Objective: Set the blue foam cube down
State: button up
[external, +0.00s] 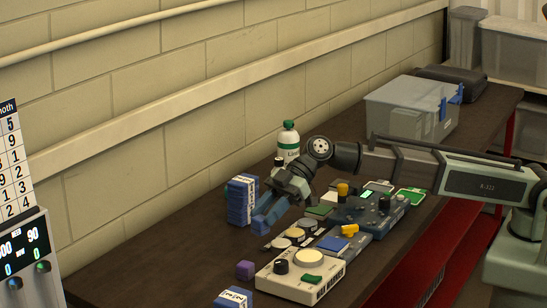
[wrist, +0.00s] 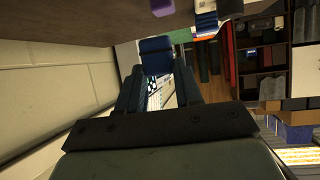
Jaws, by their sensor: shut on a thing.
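My gripper (external: 272,212) is in the middle of the external view, reaching down and left over the dark table. It is shut on the blue foam cube (wrist: 156,46), which shows between the two fingertips in the wrist view. In the external view the blue cube (external: 262,223) is at the end of the fingers, partly covered by them. It is near the table top, and I cannot tell whether it touches it.
A blue-and-white pack (external: 241,200) stands close to the gripper, and another (external: 233,298) lies at the front. A purple cube (external: 245,270) sits left of a panel with knobs (external: 300,275). A green-capped bottle (external: 288,142) and a clear bin (external: 410,107) stand behind. Bare table lies left.

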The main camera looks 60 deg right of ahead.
notch_tip(320, 180, up, 12)
jog(key=r, duration=0.1)
jog(key=w+d+m+t+h, duration=0.1)
jog(key=w+d+m, duration=0.1)
jog(key=w+d, duration=0.7)
jog(key=w+d+m+t, duration=0.15)
jog(key=w+d, duration=0.35)
jog(key=d, duration=0.8)
jog(key=w+d+m+t+h, duration=0.1)
jog(key=w+d+m+t, duration=0.15)
jog(key=d, duration=1.55)
jog(key=w+d+m+t+h, duration=0.1)
jog(key=w+d, duration=0.2)
jog(key=d, duration=1.5)
jog(key=shift+a+f, duration=0.15)
jog(key=shift+f, duration=10.7)
jog(key=shift+f, duration=0.15)
jog(key=o, duration=1)
